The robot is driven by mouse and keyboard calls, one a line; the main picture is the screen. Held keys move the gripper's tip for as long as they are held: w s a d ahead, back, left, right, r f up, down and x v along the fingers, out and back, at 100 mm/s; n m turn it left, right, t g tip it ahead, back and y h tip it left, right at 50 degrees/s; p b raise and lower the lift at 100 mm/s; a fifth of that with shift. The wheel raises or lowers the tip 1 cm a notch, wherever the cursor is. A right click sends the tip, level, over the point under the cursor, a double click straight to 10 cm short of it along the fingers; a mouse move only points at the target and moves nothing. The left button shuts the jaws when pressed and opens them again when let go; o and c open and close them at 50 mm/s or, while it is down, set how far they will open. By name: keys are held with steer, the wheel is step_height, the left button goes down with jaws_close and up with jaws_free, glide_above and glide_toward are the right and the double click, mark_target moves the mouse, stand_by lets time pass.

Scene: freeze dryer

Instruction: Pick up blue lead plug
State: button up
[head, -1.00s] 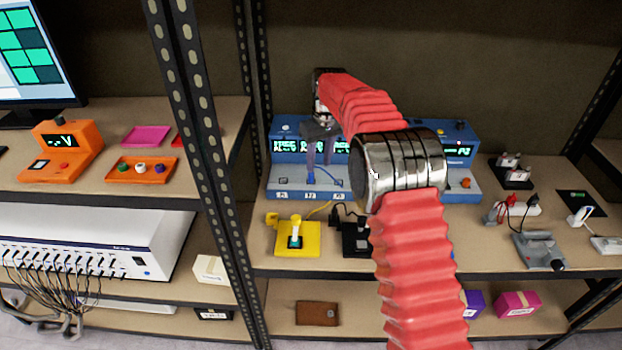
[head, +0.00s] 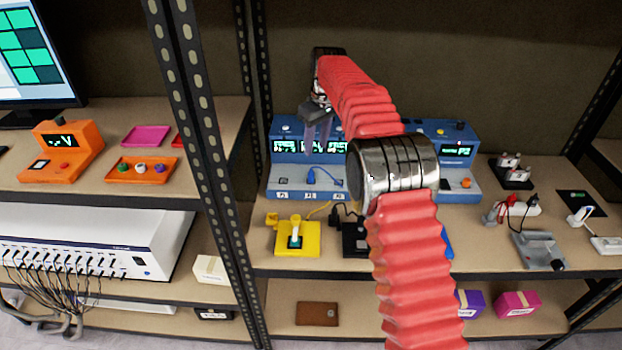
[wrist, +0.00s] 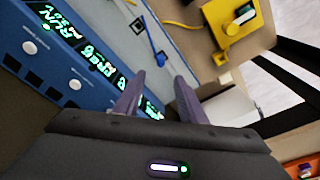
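The blue lead plug (head: 311,177) stands upright on the pale front ledge of the blue instrument (head: 285,187), with its blue cable curving to the right. The plug also shows in the wrist view (wrist: 161,59), beyond my fingertips. My gripper (head: 318,150) is above the plug and in front of the instrument's green-lit displays. Its two grey fingers are apart with nothing between them, which the wrist view (wrist: 159,82) shows clearly. The fingers do not touch the plug. My red arm hides the right part of the instrument.
A dark shelf post (head: 205,150) rises at left. Red and black leads (head: 517,204) lie at right.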

mark_target(311, 172)
steer(key=f, duration=0.5)
steer(key=a+f, duration=0.1)
steer(key=f, duration=0.2)
steer(key=shift+w, duration=0.4)
steer(key=shift+w+a+f, duration=0.15)
steer(key=shift+f, duration=1.1)
steer(key=shift+w+a+f, duration=0.15)
steer(key=shift+f, duration=1.1)
jaws_close()
